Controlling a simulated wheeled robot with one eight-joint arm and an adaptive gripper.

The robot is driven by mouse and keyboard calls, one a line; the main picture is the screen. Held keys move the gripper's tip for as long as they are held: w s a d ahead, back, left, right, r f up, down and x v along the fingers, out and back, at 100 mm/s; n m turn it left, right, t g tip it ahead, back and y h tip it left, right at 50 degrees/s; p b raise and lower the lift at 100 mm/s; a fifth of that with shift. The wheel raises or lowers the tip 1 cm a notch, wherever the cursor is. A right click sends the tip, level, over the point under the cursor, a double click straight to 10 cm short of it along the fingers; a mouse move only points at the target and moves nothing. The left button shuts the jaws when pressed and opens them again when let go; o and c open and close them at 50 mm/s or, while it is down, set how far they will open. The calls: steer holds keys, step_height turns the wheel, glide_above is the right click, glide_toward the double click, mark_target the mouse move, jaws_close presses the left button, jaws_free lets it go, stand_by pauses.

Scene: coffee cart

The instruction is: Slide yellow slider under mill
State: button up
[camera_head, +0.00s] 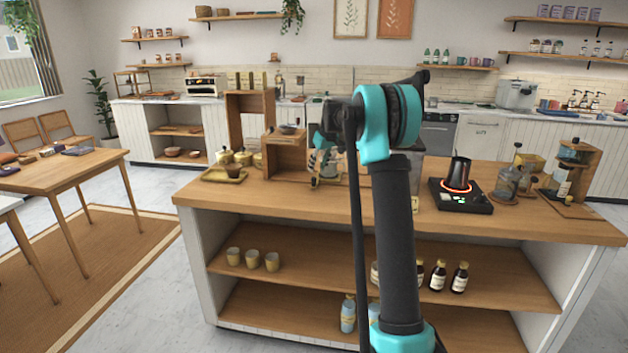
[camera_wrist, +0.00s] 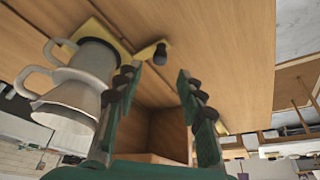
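In the wrist view, a yellow strip with a dark knob (camera_wrist: 152,52) lies against the wooden counter, just beyond my fingertips; it looks like the yellow slider. White handled vessels (camera_wrist: 75,85) stand left of my gripper, beside a yellow piece (camera_wrist: 95,32). I cannot tell which part is the mill. My gripper (camera_wrist: 157,72) is open, with nothing between its fingers, and appears apart from the knob. In the head view, my arm hides much of this area; a pale vessel with a yellowish stand (camera_head: 316,165) shows left of it.
A wooden box (camera_head: 285,157) stands left of my gripper, with a yellow tray (camera_head: 222,177) farther left. A black heater (camera_head: 462,203) carrying a dark pot (camera_head: 458,174) sits right of my arm. Counter (camera_head: 390,213) in front is mostly clear.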

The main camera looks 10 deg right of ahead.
mark_target(314, 178)
steer(key=x, duration=0.7)
steer(key=shift+w+f, duration=0.1)
steer(key=shift+f, duration=0.2)
jaws_close()
